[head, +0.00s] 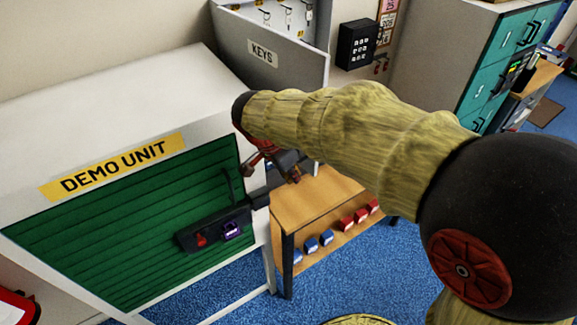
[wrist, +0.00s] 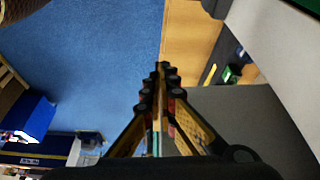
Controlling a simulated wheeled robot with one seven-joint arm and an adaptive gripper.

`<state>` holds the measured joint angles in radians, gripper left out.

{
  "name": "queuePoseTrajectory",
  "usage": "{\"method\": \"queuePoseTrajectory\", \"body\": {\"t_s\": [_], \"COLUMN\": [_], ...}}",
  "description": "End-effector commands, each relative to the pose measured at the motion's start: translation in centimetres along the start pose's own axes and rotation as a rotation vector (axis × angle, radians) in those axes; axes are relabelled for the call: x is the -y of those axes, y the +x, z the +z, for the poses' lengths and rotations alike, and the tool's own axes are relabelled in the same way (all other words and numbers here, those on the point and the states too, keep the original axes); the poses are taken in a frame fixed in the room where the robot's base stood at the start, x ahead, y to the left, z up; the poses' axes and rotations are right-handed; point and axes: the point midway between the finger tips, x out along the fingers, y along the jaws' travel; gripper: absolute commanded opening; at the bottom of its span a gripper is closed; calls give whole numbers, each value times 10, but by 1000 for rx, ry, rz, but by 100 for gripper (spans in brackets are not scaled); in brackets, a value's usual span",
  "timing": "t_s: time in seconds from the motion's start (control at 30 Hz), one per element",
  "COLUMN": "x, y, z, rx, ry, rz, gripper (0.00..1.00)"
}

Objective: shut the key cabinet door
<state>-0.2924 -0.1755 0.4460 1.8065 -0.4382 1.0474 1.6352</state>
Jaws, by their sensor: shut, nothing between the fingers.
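The key cabinet (head: 322,25) is on the wall at the top of the head view. Its grey door (head: 272,52), labelled KEYS, stands open, swung out towards me, and keys hang on hooks inside. My gripper (head: 292,174) is below the door, beside the right end of the demo unit and above the wooden bench, apart from the door as far as I can see. My arm hides part of it. In the wrist view my gripper (wrist: 161,68) has its fingers together with nothing between them. A grey surface fills the lower right there; I cannot tell if it is the door.
The white demo unit (head: 120,85) with a green slatted front stands at left. The wooden bench (head: 315,205) holds several blue and red blocks. A black keypad box (head: 357,45) is on the wall, and a teal-fronted cabinet (head: 505,50) stands at right. Blue floor is open in front.

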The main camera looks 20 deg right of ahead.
Motion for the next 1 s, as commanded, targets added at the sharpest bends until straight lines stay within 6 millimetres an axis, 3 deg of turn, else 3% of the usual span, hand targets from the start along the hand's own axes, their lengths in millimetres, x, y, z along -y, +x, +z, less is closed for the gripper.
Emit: {"method": "queuePoseTrajectory", "body": {"t_s": [0.3,0.83,1.0], "x": [0,0,-2], "y": [16,19,24], "z": [-34,-39,-53], "rx": [1,1,0], "ry": [2,-3,-29], "rz": [0,-2,-13], "gripper": [0,0,0]}}
